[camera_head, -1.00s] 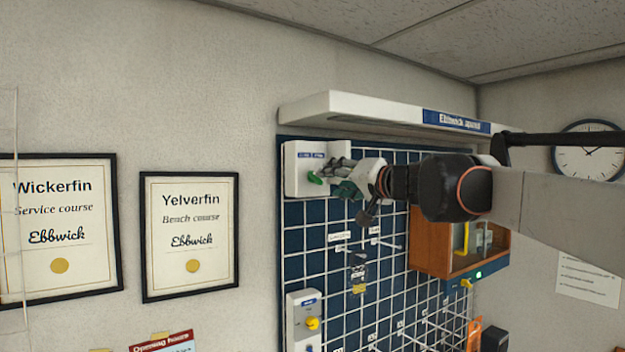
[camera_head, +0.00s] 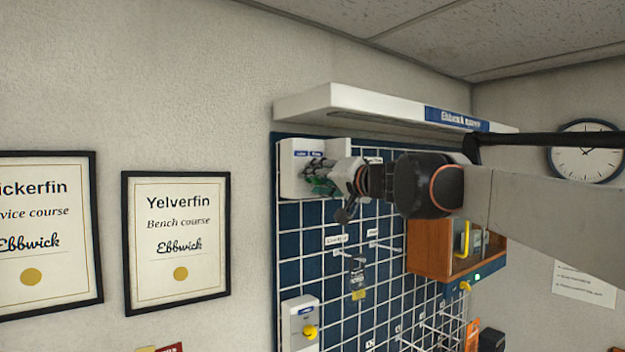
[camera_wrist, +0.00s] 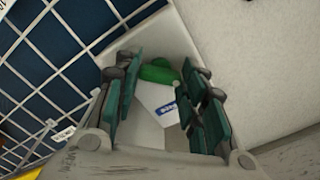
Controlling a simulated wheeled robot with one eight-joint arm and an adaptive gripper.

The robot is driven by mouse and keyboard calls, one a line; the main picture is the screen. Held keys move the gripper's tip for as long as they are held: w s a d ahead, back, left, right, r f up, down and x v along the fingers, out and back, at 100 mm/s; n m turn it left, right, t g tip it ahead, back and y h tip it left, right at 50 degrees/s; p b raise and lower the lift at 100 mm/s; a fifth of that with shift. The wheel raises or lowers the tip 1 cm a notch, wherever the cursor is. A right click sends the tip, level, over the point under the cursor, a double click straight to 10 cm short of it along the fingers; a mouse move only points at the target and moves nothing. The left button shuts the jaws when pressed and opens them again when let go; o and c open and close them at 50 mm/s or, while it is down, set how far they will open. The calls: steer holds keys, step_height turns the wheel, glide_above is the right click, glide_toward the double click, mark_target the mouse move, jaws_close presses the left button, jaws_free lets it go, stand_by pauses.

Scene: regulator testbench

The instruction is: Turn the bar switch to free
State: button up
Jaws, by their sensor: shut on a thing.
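The bar switch is a white box (camera_head: 291,178) with a small blue label, high at the left end of the blue pegboard. Its green bar handle (camera_wrist: 158,72) shows between my fingers in the wrist view. My gripper (camera_head: 320,178) reaches the box from the right, and its fingers mostly cover the handle in the head view. In the wrist view my gripper (camera_wrist: 163,82) has a dark green pad on each side of the handle, shut on it.
A white shelf (camera_head: 370,103) juts out just above the switch and my arm. Another white box with a yellow knob (camera_head: 310,332) is lower on the pegboard (camera_head: 290,245). A wooden cabinet (camera_head: 430,259) hangs below my arm. Framed certificates (camera_head: 177,240) hang to the left.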

steer(key=shift+m, duration=0.5)
steer(key=shift+m+b, duration=0.5)
steer(key=shift+m, duration=7.9)
steer(key=o, duration=0.8)
steer(key=shift+a, duration=0.1)
steer(key=v, duration=1.2)
